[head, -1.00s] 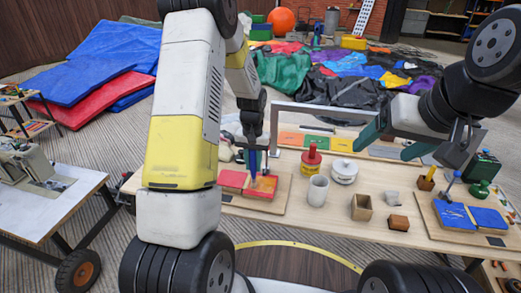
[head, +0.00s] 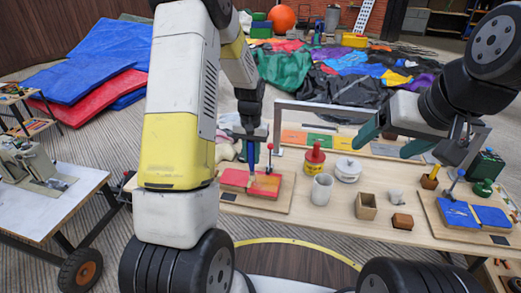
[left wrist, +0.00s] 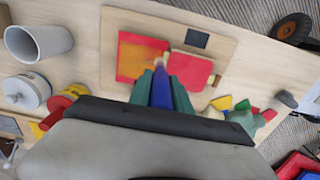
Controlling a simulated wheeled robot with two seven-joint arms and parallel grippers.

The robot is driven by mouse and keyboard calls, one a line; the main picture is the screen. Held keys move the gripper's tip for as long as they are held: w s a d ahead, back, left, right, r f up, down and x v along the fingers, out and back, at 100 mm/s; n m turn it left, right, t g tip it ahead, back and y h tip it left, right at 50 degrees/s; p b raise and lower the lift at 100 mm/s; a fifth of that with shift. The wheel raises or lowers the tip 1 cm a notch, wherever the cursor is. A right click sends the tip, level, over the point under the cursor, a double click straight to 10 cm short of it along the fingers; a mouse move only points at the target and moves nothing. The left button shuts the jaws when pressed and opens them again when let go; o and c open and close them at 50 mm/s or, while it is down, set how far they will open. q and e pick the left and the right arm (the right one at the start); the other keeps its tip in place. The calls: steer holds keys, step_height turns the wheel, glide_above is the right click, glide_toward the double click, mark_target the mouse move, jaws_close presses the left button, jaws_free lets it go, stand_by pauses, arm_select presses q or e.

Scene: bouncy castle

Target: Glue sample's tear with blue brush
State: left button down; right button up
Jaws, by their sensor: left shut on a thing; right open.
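My left gripper (head: 250,146) is shut on the blue brush (head: 252,160), which points down at the sample. The brush (left wrist: 162,88) also shows between the green fingers in the left wrist view. The sample (head: 268,186) has two red pieces on a wooden board. In the left wrist view, one sample piece (left wrist: 135,60) has orange and yellow patches, and the plain red piece (left wrist: 190,70) lies beside it. The pale bristle tip is over the seam between them; contact cannot be told. My right gripper (head: 391,142) is open and empty above the table's right part.
A red and yellow pot (head: 315,158), white lidded jar (head: 347,170), grey cup (head: 321,187), wooden box (head: 366,206) and brown block (head: 402,221) stand right of the sample. Another board with blue pieces (head: 459,215) is at the right. A grey frame stands behind.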

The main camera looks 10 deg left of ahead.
mark_target(252, 170)
arm_select(q)
steer(key=shift+a+r, duration=0.1)
steer(key=shift+r, duration=2.6)
